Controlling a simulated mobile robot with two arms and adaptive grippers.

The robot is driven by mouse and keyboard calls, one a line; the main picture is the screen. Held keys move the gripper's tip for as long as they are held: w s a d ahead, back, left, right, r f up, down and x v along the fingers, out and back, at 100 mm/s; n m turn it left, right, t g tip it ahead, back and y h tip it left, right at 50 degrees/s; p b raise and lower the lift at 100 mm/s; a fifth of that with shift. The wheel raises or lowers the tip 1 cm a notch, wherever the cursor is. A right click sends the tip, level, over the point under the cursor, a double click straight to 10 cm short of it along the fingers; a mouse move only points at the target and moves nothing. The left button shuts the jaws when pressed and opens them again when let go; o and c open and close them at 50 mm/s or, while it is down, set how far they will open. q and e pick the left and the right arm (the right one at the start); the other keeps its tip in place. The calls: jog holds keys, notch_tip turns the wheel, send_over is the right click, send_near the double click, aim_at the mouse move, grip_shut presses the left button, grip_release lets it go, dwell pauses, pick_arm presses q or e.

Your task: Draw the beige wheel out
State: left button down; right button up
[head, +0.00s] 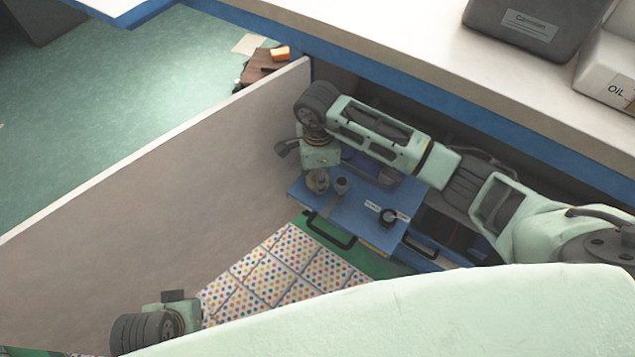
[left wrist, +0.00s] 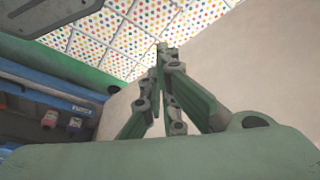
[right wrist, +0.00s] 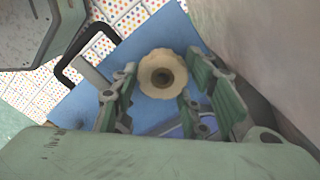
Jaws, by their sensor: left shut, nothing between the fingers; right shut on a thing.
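The beige wheel (right wrist: 162,73), a scalloped disc with a dark centre hole, sits between the fingers of my right gripper (right wrist: 160,82) in the right wrist view. The gripper is shut on it, above a blue panel (right wrist: 150,35). In the head view my right gripper (head: 318,178) reaches down at the left edge of this panel, and the wheel is hard to make out there. My left gripper (left wrist: 160,55) is shut and empty in the left wrist view, its fingertips together. In the head view its fingers are hidden; only its wrist shows at lower left.
A beige partition (head: 170,160) stands close to my right gripper's left side. The blue panel has a black handle (head: 330,233) and a dark knob (head: 388,217). Dotted tiles (head: 275,270) lie below. A grey canister (head: 530,30) and an oil container (head: 610,70) stand on the counter.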

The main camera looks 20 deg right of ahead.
jog(key=shift+r+p, duration=0.3)
jog(key=shift+r, duration=0.15)
pick_arm(q)
jog(key=shift+f, duration=2)
pick_arm(e)
jog(key=shift+r, duration=0.3)
